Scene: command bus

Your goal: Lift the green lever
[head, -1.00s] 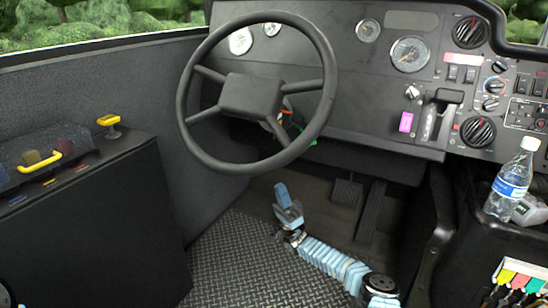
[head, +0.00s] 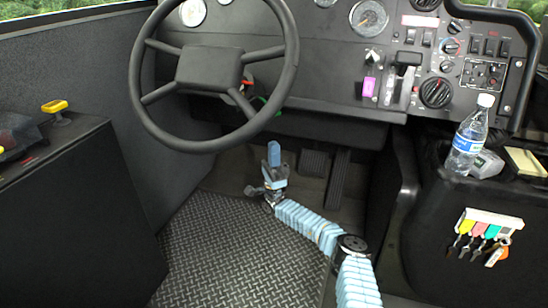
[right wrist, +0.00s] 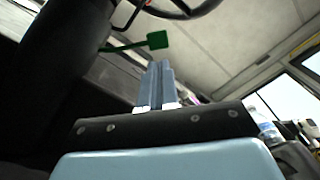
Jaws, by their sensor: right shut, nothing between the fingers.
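The green lever (right wrist: 157,40) shows in the right wrist view as a flat green paddle on a thin green stem, below the steering wheel's rim. In the head view only a small green bit (head: 278,114) shows beneath the steering wheel, mostly hidden by it. My right gripper (head: 274,152) points up in the footwell below the wheel. Its fingers (right wrist: 160,72) are shut and empty. In the right wrist view the fingertips lie just below the green paddle in the picture; the gap in depth is unclear. My left gripper is out of view.
The steering wheel (head: 212,70) overhangs the footwell. Pedals (head: 338,180) stand right of my gripper. A black console (head: 440,225) with a bottle (head: 467,137) and hanging keys (head: 482,240) is at right, a dark box (head: 75,215) at left. The ribbed floor (head: 225,255) is clear.

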